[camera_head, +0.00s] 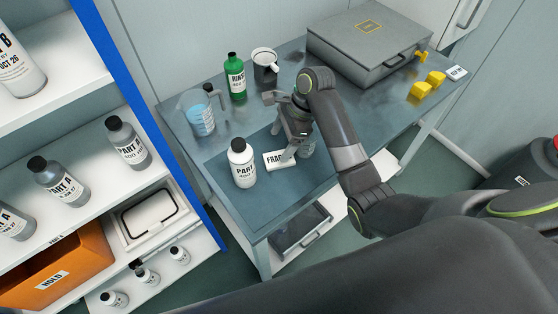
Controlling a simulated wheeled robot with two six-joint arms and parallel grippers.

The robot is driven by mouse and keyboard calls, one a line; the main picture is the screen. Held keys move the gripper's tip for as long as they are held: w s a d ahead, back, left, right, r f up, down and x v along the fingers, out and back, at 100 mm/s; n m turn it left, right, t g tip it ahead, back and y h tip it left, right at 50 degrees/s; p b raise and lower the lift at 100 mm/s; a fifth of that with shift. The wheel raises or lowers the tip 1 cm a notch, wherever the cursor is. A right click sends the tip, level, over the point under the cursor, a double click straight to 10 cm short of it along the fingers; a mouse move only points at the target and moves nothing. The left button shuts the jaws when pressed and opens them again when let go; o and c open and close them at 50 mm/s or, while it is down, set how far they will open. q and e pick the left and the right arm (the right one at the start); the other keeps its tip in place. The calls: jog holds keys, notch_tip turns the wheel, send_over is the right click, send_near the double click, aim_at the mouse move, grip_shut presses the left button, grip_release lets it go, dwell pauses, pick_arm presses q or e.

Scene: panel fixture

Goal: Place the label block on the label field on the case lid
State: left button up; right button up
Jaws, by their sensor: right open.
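A white block with black lettering starting "FRAG" (274,161) lies flat on the blue-grey table, just right of a white PART bottle. I take it as the label block. My right gripper (291,153) is open, pointing down at the block's right end and hiding part of it; whether it touches the block I cannot tell. The grey case (350,60) stands closed at the table's back right. A yellow square outline, the label field (368,26), is on its lid and looks empty. My left gripper is not in view.
The white PART bottle (242,163) stands close to the block. A blue-filled beaker (200,113), green bottle (235,76) and mug (265,66) stand behind. Yellow blocks (419,90) and a small white labelled piece (457,73) lie right of the case. A bottle shelf (75,130) is at left.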

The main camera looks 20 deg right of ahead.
aim_at(269, 160)
jog(key=x, duration=0.7)
jog(key=shift+a+r, duration=0.1)
jog(key=shift+a, duration=0.25)
jog(key=shift+p, duration=0.55)
jog(key=shift+f, duration=0.2)
jog(key=shift+c, duration=0.2)
jog(key=c, duration=1)
